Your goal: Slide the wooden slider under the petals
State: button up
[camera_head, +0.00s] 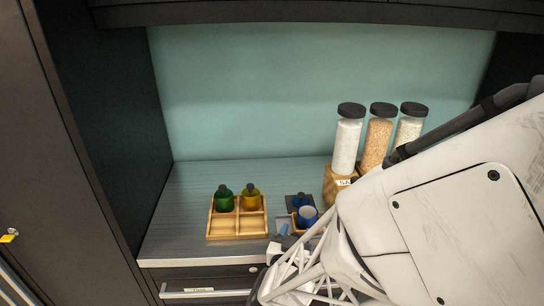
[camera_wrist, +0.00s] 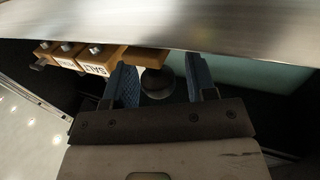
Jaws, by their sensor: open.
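Three tall clear jars with dark caps stand in a row at the right of the counter in the head view. The middle jar (camera_head: 376,142) holds an orange-pink fill, which may be the petals. The left jar (camera_head: 346,146) holds white grains. A wooden base (camera_head: 334,188) sits under the jars. In the wrist view, wooden blocks hang in a row, one labelled SALT (camera_wrist: 100,65). I cannot tell which wooden part is the slider. My gripper (camera_wrist: 160,60) is open, its blue fingers apart. A wooden piece (camera_wrist: 146,56) and a dark round thing show between or behind them.
A wooden tray (camera_head: 236,236) holds a green bottle (camera_head: 223,200) and a yellow bottle (camera_head: 251,199). A blue cup (camera_head: 307,214) stands right of it. The metal counter edge (camera_wrist: 200,30) crosses close in the wrist view. The counter's left side is free.

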jog(key=shift+w+d, duration=0.25)
jog(key=shift+w, duration=0.35)
grip_shut()
